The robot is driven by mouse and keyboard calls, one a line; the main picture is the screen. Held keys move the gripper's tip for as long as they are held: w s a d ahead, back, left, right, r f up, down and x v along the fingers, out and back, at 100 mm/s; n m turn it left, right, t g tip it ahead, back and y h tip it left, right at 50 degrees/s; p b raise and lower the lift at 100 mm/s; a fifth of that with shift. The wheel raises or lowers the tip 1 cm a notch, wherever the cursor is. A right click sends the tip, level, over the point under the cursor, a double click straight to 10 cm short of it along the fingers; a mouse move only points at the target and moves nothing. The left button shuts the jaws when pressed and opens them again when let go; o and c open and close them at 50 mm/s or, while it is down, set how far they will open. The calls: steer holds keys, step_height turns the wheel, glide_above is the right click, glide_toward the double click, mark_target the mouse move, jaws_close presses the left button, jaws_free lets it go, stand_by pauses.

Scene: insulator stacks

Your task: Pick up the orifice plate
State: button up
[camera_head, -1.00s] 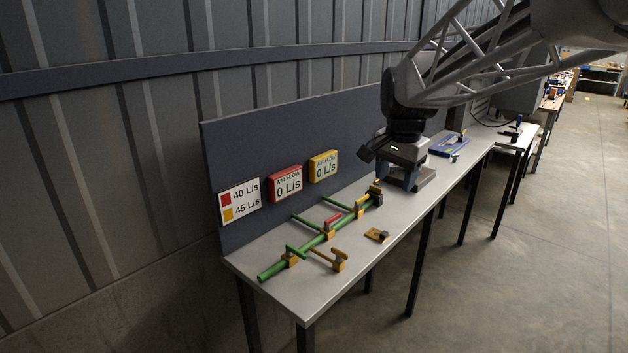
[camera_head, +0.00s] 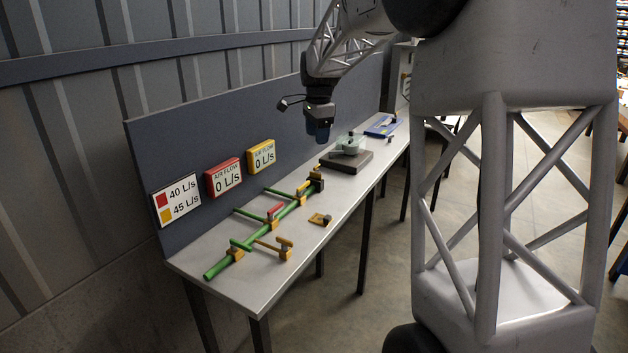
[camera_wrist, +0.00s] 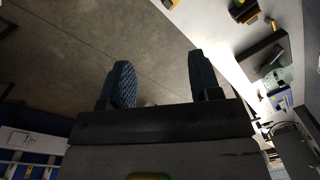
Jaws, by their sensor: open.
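A small yellow plate with a dark knob (camera_head: 320,219) lies on the grey table (camera_head: 262,282), to the right of the green pipe assembly (camera_head: 268,229); it looks like the orifice plate, though the small size leaves this unsure. My gripper (camera_head: 318,137) hangs above the back of the table, to the left of the dark base and well above the plate. In the wrist view my gripper (camera_wrist: 160,82) shows two blue textured fingers spread apart with nothing between them. A small yellow and dark item (camera_wrist: 243,11) shows at the top right there; I cannot tell if it is the plate.
A dark base with a pale glassy piece (camera_head: 347,158) stands behind the pipes. A blue tray (camera_head: 382,126) lies farther back. Air-flow signs (camera_head: 223,177) hang on the dark backboard (camera_head: 165,150) along the table's left side. The table's front right edge is clear.

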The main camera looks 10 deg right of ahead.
steer(key=w+d+f+m, duration=0.2)
steer(key=w+f+m, duration=0.15)
steer(key=w, duration=0.45)
steer(key=w+d+f+m, duration=0.2)
steer(key=w+f, duration=0.2)
steer(key=w, duration=0.4)
steer(key=m+g, duration=0.1)
steer(key=m, duration=0.4)
glide_above(316, 172)
steer(key=f, duration=1.2)
steer(key=shift+s+a, duration=0.15)
steer(key=shift+s, duration=0.05)
steer(key=shift+w+f+m, duration=0.25)
steer(key=shift+w+f, duration=0.15)
steer(key=shift+f, duration=0.05)
steer(key=shift+f, duration=0.1)
steer(key=shift+f, duration=1.25)
steer(key=shift+s+f, duration=0.2)
steer(key=shift+f, duration=2.35)
